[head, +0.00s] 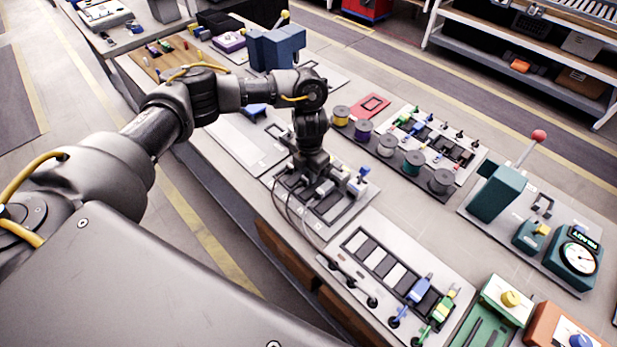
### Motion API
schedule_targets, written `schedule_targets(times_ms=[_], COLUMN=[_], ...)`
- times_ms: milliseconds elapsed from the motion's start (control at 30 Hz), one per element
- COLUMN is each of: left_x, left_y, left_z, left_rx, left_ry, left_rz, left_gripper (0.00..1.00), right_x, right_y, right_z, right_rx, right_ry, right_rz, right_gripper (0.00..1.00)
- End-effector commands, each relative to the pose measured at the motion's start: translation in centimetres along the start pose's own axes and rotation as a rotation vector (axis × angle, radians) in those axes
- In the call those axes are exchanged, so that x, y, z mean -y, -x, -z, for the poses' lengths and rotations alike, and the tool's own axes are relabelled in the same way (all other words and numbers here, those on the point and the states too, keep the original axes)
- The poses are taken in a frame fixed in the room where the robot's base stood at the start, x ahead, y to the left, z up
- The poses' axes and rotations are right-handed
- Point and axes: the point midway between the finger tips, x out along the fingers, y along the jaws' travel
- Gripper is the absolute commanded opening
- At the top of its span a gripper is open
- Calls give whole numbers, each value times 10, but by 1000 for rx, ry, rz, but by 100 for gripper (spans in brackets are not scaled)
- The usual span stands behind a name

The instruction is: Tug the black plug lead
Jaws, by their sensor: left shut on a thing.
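My left gripper (314,180) points down over a grey board (345,207) with dark sockets, near the middle of the table. It is shut on a plug at the board; the plug is mostly hidden behind the fingers, and I take it to be the black plug lead. Several dark grey leads (289,212) curve from the board beneath the gripper over the table's near edge. A blue-topped plug (362,174) stands at the board's right side, apart from the gripper. Whether the held plug is fully seated cannot be seen. My right gripper is not in view.
A row of spools (387,146) stands behind the board. A panel with black and white strips (375,262) and blue and green plugs lies in front. A teal lever box (497,192) and a gauge (574,258) stand at right. A blue block (275,47) stands behind my arm.

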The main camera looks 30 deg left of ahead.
Motion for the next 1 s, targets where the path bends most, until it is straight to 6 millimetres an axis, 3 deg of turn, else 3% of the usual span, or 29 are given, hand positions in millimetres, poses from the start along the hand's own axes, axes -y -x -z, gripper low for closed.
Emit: schedule_targets(times_ms=[1000], left_x=[-1], left_y=[-1], left_z=[1], left_rx=[-6], left_ry=[0], left_rz=[-2], left_gripper=[0], right_x=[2], right_y=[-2], right_z=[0], right_rx=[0], right_ry=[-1], right_rz=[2], right_gripper=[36])
